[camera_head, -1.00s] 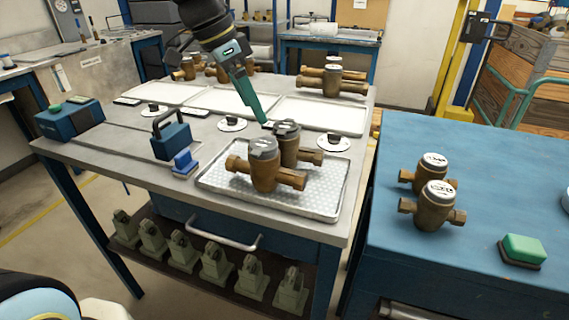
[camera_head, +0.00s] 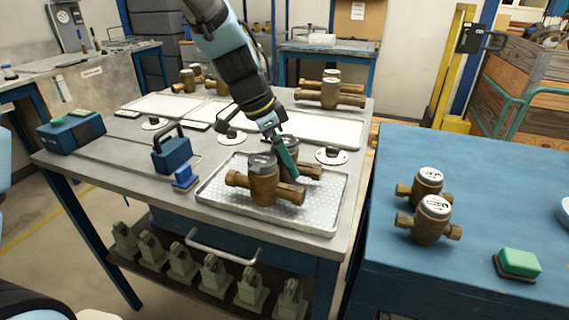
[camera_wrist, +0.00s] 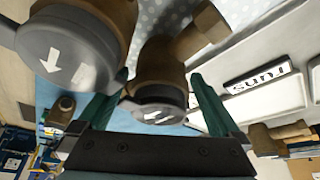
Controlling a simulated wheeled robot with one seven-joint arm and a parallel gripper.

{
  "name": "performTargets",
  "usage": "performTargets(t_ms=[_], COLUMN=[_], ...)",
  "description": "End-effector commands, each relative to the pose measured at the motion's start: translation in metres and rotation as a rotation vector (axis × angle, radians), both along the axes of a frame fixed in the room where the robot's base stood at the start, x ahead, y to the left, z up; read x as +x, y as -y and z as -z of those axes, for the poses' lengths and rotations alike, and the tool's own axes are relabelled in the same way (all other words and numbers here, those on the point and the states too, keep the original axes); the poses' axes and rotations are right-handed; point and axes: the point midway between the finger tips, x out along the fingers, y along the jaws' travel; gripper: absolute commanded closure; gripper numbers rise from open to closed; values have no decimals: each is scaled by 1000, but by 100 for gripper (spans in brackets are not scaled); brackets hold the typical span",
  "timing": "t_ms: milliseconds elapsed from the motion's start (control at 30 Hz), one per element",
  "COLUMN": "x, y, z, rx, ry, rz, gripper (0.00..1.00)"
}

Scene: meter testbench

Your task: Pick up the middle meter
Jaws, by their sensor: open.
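Two brass meters with grey caps stand on the silver tray (camera_head: 325,212). The front meter (camera_head: 263,183) is nearest in the head view. The rear meter (camera_head: 312,171) stands just behind it and is partly hidden by my gripper (camera_head: 289,165). My gripper is open and points down at the rear meter. In the wrist view, the rear meter (camera_wrist: 160,80) sits between the two teal fingers, with its arrow-marked cap near the gripper body. The front meter (camera_wrist: 70,50) is large beside the left finger. I cannot tell whether the fingers touch either meter. Which meter is the middle one is unclear.
The front meter leaves little room beside the left finger. White trays (camera_head: 325,127) and more brass meters (camera_head: 330,93) lie behind. Two white-capped meters (camera_head: 430,219) stand on the blue bench (camera_head: 470,165) at right.

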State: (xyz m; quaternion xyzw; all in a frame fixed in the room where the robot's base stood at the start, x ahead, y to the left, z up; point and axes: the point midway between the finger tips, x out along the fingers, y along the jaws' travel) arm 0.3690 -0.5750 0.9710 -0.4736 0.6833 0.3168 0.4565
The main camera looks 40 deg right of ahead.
Motion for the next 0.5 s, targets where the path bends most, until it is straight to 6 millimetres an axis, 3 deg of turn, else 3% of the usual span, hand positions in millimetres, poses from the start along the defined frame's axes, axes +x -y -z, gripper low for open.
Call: performTargets(t_ms=[233, 500], x=[0, 0], y=[1, 0], z=[1, 1], rx=[0, 0], ry=[0, 1], rz=[0, 0], gripper=[1, 31])
